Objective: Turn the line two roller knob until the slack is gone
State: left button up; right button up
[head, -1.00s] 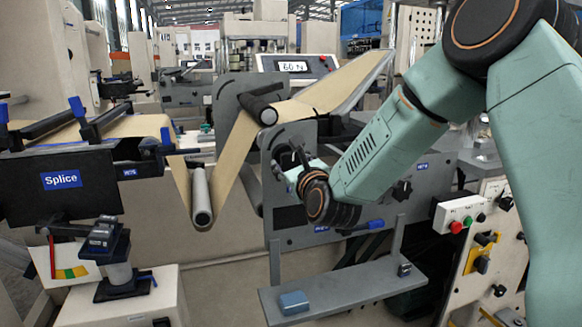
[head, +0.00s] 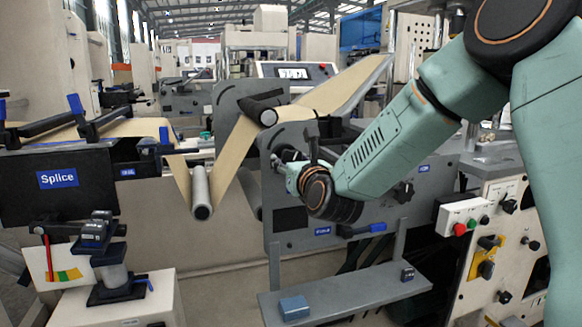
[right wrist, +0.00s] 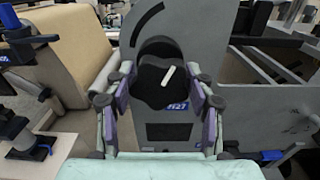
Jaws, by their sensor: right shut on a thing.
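My right gripper (head: 281,165) is at the grey roller panel (head: 290,218) in the head view, where the wrist hides most of its fingers and the knob. In the right wrist view, my right gripper (right wrist: 164,84) has its fingers on both sides of a black lobed knob (right wrist: 153,92) with a white pointer mark tilted to the upper right. The gripper is shut on the knob. The brown kraft web (head: 237,152) comes down from an upper roller (head: 267,117) and hangs in a loop around a lower grey roller (head: 201,190). My left gripper is not in view.
A black splice table (head: 75,200) stands at left. A grey shelf (head: 350,288) with a blue block (head: 294,307) juts out below the panel. The display (head: 293,73) is hard to read.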

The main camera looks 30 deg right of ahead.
jog(key=shift+m+b, duration=0.55)
jog(key=shift+m, duration=0.15)
jog(key=shift+f, duration=0.1)
jog(key=shift+m+b, duration=0.5)
jog(key=shift+b, duration=0.2)
jog(key=shift+m+b, duration=0.5)
jog(key=shift+b, duration=1.05)
jog(key=shift+m+b, duration=0.6)
jog(key=shift+b, duration=2.6)
jog(key=o, duration=1.1)
jog(key=shift+s+d, duration=0.1)
jog(key=shift+c, duration=0.2)
jog(key=shift+o, duration=0.5)
